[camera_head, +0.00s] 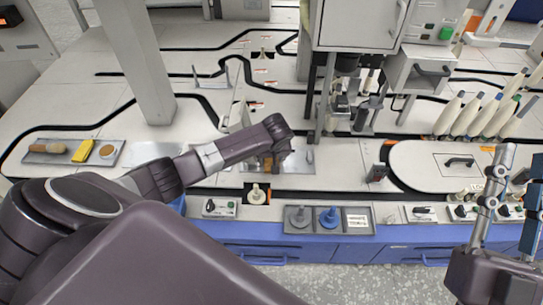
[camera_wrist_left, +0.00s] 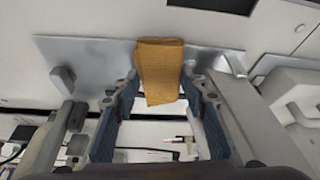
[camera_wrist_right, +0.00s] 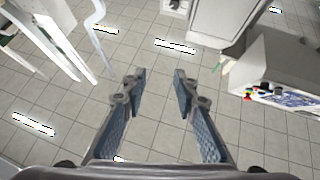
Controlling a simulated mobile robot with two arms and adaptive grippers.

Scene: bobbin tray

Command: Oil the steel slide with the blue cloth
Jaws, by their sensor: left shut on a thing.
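My left gripper (camera_wrist_left: 158,92) is shut on an ochre folded cloth (camera_wrist_left: 160,68), which hangs between its fingertips. The cloth is ochre, not blue; I see no blue cloth. The cloth is over a shiny steel plate (camera_wrist_left: 90,62), which looks like the slide; I cannot tell if they touch. In the head view the left gripper (camera_head: 276,155) is over the steel plate (camera_head: 302,168) and partly hides it and the cloth. My right gripper (camera_wrist_right: 160,80) is open and empty, above the floor.
A metal tray (camera_head: 40,160) at the left holds a brush, a yellow thing and a round tin. A grey tray (camera_head: 342,230) with a grey and a blue knob-like piece lies at the front edge. A machine (camera_head: 358,25) stands behind; cream bobbins (camera_head: 470,115) stand at right.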

